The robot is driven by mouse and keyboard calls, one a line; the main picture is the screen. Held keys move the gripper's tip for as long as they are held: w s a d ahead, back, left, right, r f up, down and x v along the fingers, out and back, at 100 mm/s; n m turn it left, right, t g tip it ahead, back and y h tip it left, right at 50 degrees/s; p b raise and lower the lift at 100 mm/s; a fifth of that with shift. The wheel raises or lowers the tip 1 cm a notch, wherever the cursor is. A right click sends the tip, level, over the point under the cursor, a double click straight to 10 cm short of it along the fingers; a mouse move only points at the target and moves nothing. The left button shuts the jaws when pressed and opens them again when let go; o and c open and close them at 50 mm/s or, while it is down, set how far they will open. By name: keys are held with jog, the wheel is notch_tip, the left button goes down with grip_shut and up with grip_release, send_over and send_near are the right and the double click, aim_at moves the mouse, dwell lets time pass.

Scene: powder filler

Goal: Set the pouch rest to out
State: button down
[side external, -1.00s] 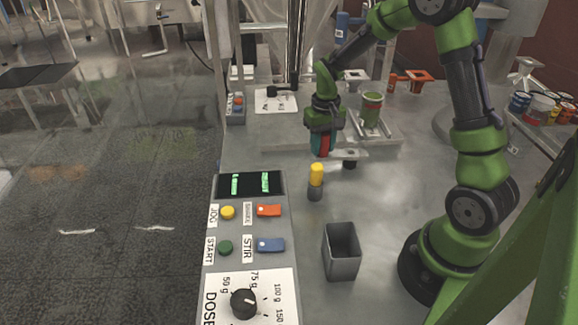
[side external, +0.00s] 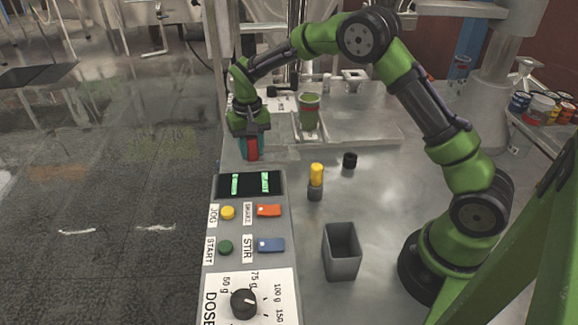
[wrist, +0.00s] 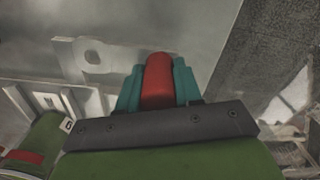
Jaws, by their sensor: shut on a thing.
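My gripper (side external: 251,156), with teal fingers, is shut on a red handle (wrist: 158,80), just beyond the panel's display in the side view. I take the red handle for part of the pouch rest; its join is hidden. A green cup-like container (side external: 309,116) stands upright in a pale metal holder to the right of my gripper. A pale bracket with a round hole (wrist: 95,58) shows left of the fingers in the wrist view.
The control panel (side external: 210,245) has buttons, switches and a dose dial. A yellow-topped post (side external: 316,180), a black knob (side external: 349,160) and an open grey bin (side external: 342,252) stand on the metal table. Bare table lies between them.

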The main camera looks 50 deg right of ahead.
jog(key=shift+w+a, duration=1.35)
jog(key=shift+w, duration=0.25)
jog(key=c, duration=0.8)
grip_release()
jog(key=shift+o, duration=0.2)
jog(key=shift+s, duration=0.1)
jog(key=shift+r, duration=0.1)
notch_tip(320, 180, up, 17)
